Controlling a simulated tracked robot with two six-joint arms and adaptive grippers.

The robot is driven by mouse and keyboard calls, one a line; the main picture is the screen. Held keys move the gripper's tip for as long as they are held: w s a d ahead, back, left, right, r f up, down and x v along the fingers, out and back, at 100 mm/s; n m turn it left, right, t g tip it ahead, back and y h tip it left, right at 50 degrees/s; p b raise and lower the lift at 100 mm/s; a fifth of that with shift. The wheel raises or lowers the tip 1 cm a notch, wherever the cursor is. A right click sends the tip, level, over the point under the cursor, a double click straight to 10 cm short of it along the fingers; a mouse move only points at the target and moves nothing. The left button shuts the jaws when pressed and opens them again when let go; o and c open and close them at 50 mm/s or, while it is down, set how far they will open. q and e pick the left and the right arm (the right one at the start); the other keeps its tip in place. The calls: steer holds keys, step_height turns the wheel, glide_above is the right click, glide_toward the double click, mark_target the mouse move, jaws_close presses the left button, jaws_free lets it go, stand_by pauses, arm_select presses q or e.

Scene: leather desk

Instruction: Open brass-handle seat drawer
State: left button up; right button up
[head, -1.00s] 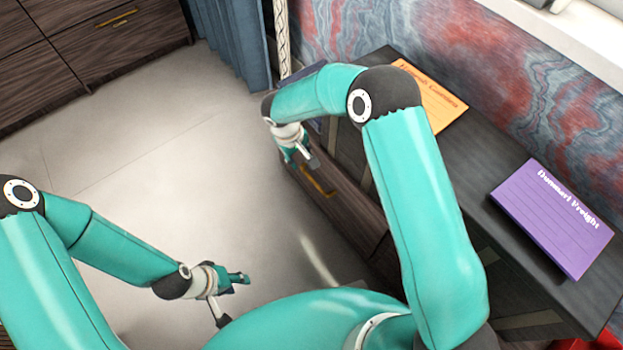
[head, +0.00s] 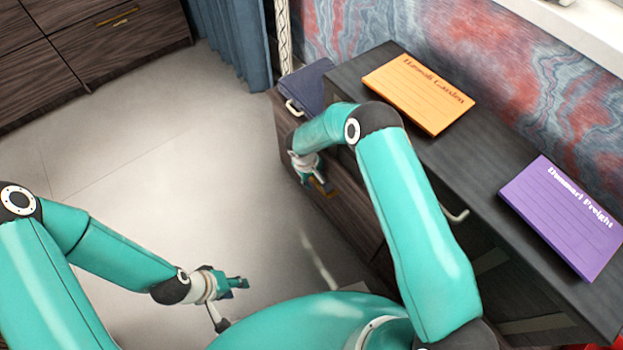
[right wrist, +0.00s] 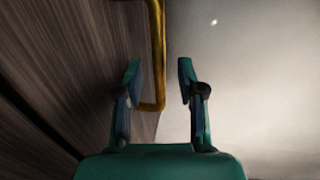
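The drawer (head: 348,212) is a dark wood front under the desk's left part in the head view; it looks shut. Its brass handle (head: 329,191) is partly covered by my right gripper (head: 322,184). In the right wrist view the brass handle (right wrist: 160,45) runs down between the two fingertips of my right gripper (right wrist: 159,75), with the wood front (right wrist: 80,65) on the left. The fingers are apart, and a gap shows on the handle's right side. My left gripper (head: 236,284) hangs over the floor, away from the drawer; its finger gap is unclear.
On the dark desk top (head: 475,165) lie an orange pad (head: 415,95) and a purple pad (head: 560,220). A navy case (head: 308,85) is at the desk's far left end. A wooden cabinet (head: 70,50) stands at the back left. The floor (head: 200,160) in front is clear.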

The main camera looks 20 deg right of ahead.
steer(key=shift+f, duration=0.1)
steer(key=shift+c, duration=0.2)
jaws_close()
steer(key=shift+a, duration=0.2)
arm_select(q)
step_height(320, 180, down, 6)
steer(key=s+b, duration=0.2)
steer(key=b, duration=0.4)
steer(key=shift+f, duration=0.2)
arm_select(e)
steer(key=s+a, duration=0.5)
steer(key=a, duration=0.9)
steer(key=shift+s+a, duration=0.2)
steer(key=shift+a, duration=0.2)
